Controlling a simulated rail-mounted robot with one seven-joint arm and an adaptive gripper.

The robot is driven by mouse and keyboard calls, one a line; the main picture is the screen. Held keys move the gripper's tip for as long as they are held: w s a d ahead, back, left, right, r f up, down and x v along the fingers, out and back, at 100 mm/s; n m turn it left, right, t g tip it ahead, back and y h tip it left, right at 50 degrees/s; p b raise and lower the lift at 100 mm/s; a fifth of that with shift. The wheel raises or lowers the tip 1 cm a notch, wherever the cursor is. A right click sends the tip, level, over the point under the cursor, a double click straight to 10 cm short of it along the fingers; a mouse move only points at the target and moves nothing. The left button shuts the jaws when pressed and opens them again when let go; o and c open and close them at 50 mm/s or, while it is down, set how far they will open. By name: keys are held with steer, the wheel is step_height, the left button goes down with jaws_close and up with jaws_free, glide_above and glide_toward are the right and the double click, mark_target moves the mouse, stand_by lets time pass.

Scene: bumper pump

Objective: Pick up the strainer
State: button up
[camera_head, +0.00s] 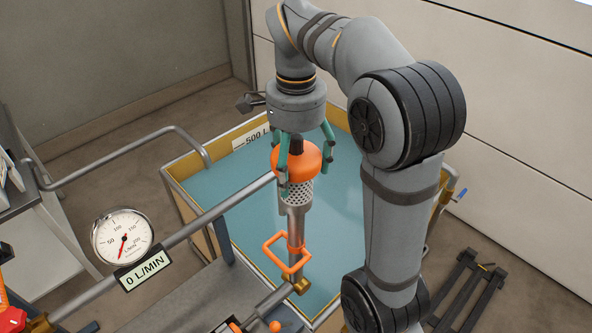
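The strainer (299,193) is a perforated metal cylinder under an orange domed cap (297,160) with a dark knob on top. It is upright, in line with a grey pipe (296,225) below it; I cannot tell whether the two are joined. My gripper (305,165) points down over the cap, with teal fingers spread to either side of it. The left finger overlaps the cap's left edge in the picture and the right finger is at its upper right. Whether the fingers press on the cap is unclear.
A water tank (168,172) with yellow edges and a 500 L label lies behind and below. An orange handle (269,247) and brass fitting (298,286) are under the strainer. A gauge (122,236) and pipes stand left. A dark rack (470,290) lies on the floor at right.

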mark_target(294, 136)
steer(key=o, duration=0.4)
steer(key=shift+c, duration=0.2)
steer(key=shift+r, duration=0.1)
steer(key=r+p, duration=0.1)
steer(key=r, duration=0.2)
steer(key=r+p, duration=0.1)
steer(key=r, duration=0.2)
steer(key=r+p, duration=0.1)
steer(key=r, duration=0.3)
steer(key=shift+a+r, duration=0.1)
steer(key=shift+a, duration=0.25)
steer(key=shift+d, duration=0.15)
